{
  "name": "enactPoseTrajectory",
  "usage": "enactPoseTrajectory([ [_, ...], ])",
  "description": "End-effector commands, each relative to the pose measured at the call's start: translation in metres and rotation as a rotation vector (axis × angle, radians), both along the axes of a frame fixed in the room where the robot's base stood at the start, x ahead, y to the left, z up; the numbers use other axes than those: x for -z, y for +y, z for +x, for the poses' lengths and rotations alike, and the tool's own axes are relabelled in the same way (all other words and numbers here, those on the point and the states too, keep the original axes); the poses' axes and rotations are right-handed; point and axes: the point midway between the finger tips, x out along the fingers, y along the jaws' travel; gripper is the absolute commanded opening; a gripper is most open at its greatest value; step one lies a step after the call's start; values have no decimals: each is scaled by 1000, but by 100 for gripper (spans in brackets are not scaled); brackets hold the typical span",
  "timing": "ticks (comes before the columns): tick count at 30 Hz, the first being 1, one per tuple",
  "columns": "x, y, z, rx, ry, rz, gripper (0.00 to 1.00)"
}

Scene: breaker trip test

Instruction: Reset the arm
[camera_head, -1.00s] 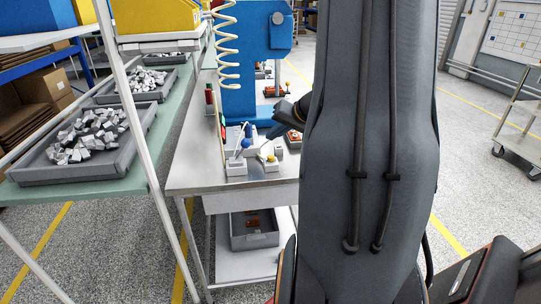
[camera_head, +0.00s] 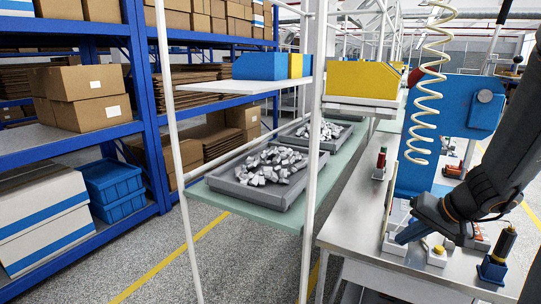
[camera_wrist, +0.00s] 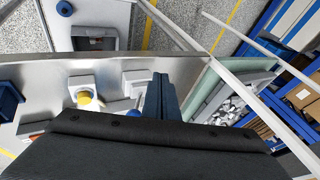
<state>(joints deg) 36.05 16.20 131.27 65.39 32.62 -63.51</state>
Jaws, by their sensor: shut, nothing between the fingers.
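My arm (camera_head: 500,165) reaches in from the right edge of the head view, bent down over the metal workbench (camera_head: 350,232). My gripper (camera_head: 408,235) is low over the bench, beside a small fixture with a yellow knob (camera_head: 438,250). Its fingers are together and empty in the wrist view (camera_wrist: 160,80). The yellow knob (camera_wrist: 84,98) also shows there, left of the fingers on a white block. I cannot tell whether the fingertips touch anything. The dark wrist body hides the lower part of the wrist view.
A blue press column (camera_head: 425,140) with a coiled cable stands behind my gripper. A dark holder (camera_head: 493,268) with a tool stands on the bench at right. A rack with trays of metal parts (camera_head: 268,172) stands left of the bench. Floor shows between rack and blue shelves (camera_head: 140,100).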

Motion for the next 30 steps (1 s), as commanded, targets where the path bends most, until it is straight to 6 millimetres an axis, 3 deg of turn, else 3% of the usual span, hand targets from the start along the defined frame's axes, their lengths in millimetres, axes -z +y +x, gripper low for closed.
enactPoseTrajectory([
  [1,3,33,-8,-65,50,-10,0],
  [6,14,112,-53,-231,222,-87,0],
  [12,20,164,-102,-385,339,-251,0],
  [18,20,183,-126,-465,361,-376,0],
  [30,20,186,-131,-480,362,-410,0],
])
